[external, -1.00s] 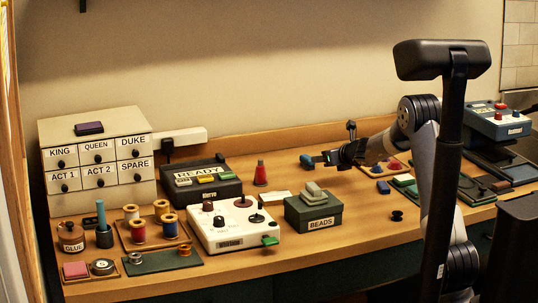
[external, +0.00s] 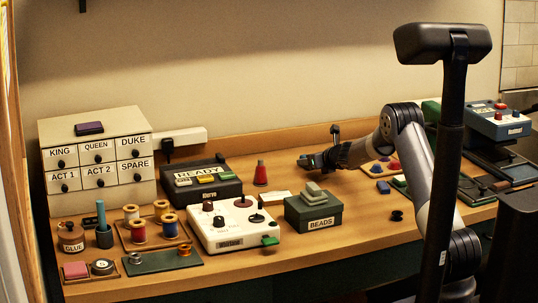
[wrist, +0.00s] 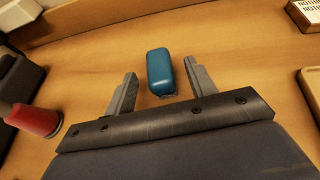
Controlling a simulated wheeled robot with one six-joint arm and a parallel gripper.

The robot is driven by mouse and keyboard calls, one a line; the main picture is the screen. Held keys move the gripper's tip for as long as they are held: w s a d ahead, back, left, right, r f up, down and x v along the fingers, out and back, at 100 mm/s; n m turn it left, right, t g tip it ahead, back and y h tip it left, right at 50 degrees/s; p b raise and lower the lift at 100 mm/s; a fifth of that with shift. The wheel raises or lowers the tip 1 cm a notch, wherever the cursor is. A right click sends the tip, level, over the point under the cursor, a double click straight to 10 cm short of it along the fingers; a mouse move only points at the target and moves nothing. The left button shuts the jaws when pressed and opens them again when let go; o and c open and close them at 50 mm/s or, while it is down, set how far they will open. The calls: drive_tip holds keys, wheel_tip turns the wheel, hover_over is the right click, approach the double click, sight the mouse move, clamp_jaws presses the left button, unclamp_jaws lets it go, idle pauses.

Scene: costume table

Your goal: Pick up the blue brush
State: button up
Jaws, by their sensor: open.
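The blue brush (wrist: 161,72), a rounded blue block with a darker underside, lies on the wooden table in the wrist view. My gripper (wrist: 162,88) is open, with one grey finger on each side of it and a gap to both. The near end of the brush is between the fingertips and the rest extends beyond them. In the external view my gripper (external: 308,161) is low over the table, and it largely hides the brush there.
A green BEADS box (external: 313,213) is nearer the table's front. A tray with coloured pieces (external: 368,170) is to the right. Bare wood surrounds the brush.

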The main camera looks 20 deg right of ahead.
drive_tip(key=shift+c, duration=0.4)
drive_tip(key=c, duration=1)
